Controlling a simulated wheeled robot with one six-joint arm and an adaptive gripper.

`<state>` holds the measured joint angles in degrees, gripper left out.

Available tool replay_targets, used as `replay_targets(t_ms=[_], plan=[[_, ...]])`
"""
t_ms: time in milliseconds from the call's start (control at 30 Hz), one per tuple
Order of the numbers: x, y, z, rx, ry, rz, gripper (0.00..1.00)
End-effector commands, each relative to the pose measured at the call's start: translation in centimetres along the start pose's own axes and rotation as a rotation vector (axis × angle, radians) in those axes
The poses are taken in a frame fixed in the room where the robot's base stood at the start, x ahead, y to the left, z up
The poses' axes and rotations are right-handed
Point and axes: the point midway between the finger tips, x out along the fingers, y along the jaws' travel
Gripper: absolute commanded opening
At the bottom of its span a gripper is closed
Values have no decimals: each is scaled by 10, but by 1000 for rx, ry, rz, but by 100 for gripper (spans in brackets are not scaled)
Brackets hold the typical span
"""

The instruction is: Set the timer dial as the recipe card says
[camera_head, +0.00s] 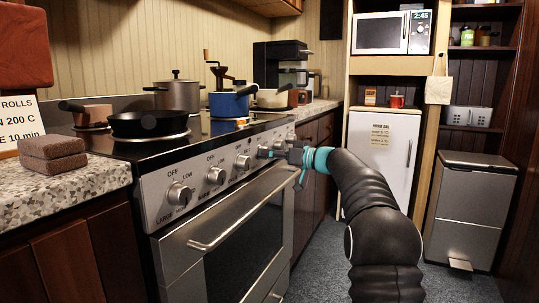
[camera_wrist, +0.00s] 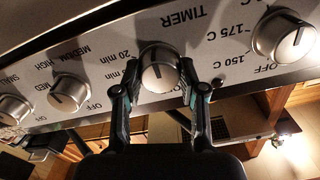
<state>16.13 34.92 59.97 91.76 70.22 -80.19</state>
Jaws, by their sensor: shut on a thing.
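The recipe card (camera_head: 18,122) stands at the left edge of the head view, partly cut off. Its readable parts are "ROLLS", "N 200 C" and "E 10 min". My gripper (camera_head: 277,152) is at the stove's front panel in the head view, over the knobs toward its far end. In the wrist view, which shows the panel upside down, my gripper (camera_wrist: 158,88) has one finger on each side of the silver timer dial (camera_wrist: 158,62) and is shut on it. "TIMER" and "20 min" show beside it; other marks are partly hidden. I cannot tell which mark the dial's dark line meets.
An oven temperature knob (camera_wrist: 285,37) and a burner knob (camera_wrist: 68,92) flank the dial. The oven handle (camera_head: 240,218) sticks out below the panel. A black pan (camera_head: 150,122) and a blue pot (camera_head: 229,104) stand on the stove. Brown blocks (camera_head: 53,154) lie on the counter.

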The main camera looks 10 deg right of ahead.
Motion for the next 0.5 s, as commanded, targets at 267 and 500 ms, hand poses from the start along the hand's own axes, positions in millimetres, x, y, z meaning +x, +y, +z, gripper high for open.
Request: replay_targets(t_ms=[267, 500], plan=[[0, 0, 0, 39, 0, 1, 6], [0, 0, 0, 176, 0, 1, 6]])
